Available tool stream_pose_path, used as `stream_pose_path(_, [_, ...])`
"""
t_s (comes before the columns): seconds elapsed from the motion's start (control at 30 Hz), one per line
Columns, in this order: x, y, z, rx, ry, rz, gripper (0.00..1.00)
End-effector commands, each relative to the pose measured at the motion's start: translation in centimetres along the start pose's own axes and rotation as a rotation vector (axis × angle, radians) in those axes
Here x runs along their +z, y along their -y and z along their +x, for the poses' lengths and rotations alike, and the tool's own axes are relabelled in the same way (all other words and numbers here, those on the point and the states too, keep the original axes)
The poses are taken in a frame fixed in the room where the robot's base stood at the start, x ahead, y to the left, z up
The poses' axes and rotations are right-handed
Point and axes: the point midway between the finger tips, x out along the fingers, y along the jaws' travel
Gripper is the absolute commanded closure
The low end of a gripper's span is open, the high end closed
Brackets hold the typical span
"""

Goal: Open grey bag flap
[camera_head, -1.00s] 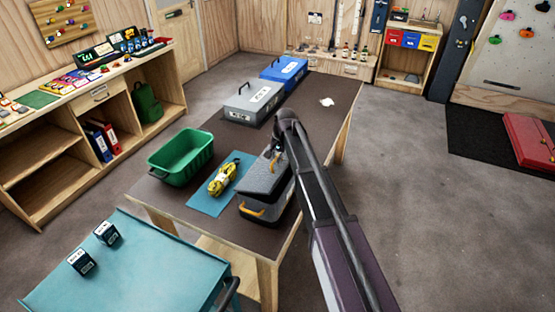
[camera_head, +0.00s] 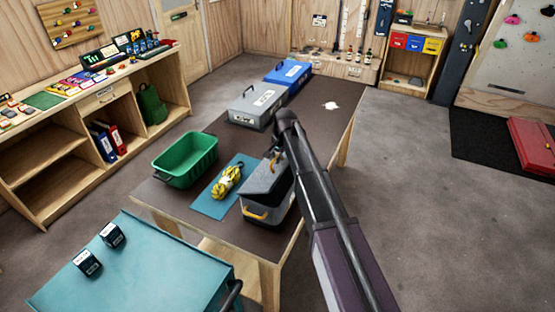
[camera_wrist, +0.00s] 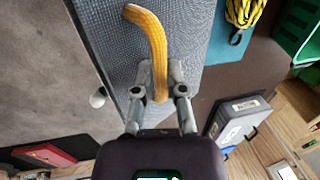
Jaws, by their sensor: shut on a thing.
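The grey bag (camera_head: 270,208) stands on the dark table, with an orange handle (camera_head: 255,215) on its near side. Its grey flap (camera_head: 263,177) is raised and tilted above the bag body, with a dark gap between them. My gripper (camera_wrist: 160,92) is shut on the flap's yellow-orange pull strap (camera_wrist: 152,45), whose free end curls out past the fingers. The flap fabric (camera_wrist: 205,35) fills the middle of the wrist view. In the head view, my arm hides the bag's right side and most of the gripper.
A yellow rope coil (camera_head: 228,181) lies on a teal mat (camera_head: 208,207) left of the bag. A green bin (camera_head: 186,160), a grey case (camera_head: 257,104) and a blue case (camera_head: 288,74) stand on the table (camera_head: 318,103). Open floor lies to the right.

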Motion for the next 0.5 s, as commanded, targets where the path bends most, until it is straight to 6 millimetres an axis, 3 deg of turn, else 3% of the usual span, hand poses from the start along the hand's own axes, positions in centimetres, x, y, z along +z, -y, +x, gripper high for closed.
stream_pose_path(0.5, [0.03,0.94,-0.46,-0.002,0.000,-0.001,1.00])
